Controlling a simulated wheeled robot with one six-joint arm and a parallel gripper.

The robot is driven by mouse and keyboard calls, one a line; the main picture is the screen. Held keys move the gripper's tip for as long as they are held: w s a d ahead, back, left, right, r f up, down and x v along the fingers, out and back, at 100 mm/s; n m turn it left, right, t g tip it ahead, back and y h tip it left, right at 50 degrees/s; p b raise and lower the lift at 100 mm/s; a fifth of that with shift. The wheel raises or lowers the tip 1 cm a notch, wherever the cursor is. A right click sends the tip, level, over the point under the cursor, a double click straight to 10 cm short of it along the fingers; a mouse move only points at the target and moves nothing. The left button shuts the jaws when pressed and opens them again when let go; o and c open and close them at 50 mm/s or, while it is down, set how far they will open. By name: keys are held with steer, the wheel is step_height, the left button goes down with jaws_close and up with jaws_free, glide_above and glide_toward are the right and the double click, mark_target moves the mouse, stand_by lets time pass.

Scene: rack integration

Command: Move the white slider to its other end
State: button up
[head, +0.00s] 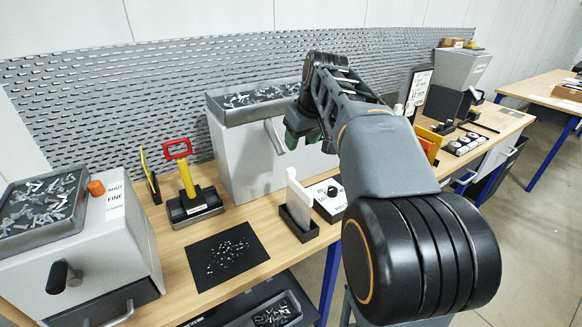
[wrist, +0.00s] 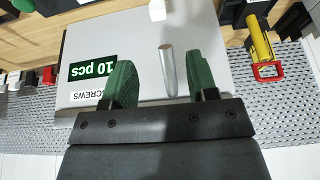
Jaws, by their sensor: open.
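A white upright piece (head: 297,198) stands in a small black holder (head: 300,227) at the bench's front edge; it may be the white slider, but I cannot tell. A white piece also shows at the top edge of the wrist view (wrist: 157,10). My gripper (wrist: 161,62) is open and empty, with green finger pads. In the wrist view, a grey metal handle (wrist: 168,72) on the large light grey bin appears between the fingers, without clear contact. In the head view my gripper (head: 303,133) hangs in front of that bin, above and behind the white piece. My arm hides part of the bin.
The light grey bin (head: 240,165) holds metal parts on top. A yellow tool with a red handle (head: 187,178) and a black mat with small parts (head: 226,256) lie left. A perforated panel (head: 130,90) closes the back.

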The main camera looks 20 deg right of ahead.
mark_target(291, 169)
steer(key=x, duration=1.3)
steer(key=shift+w+f, duration=0.1)
steer(key=shift+w, duration=0.15)
steer(key=shift+c, duration=0.2)
jaws_close()
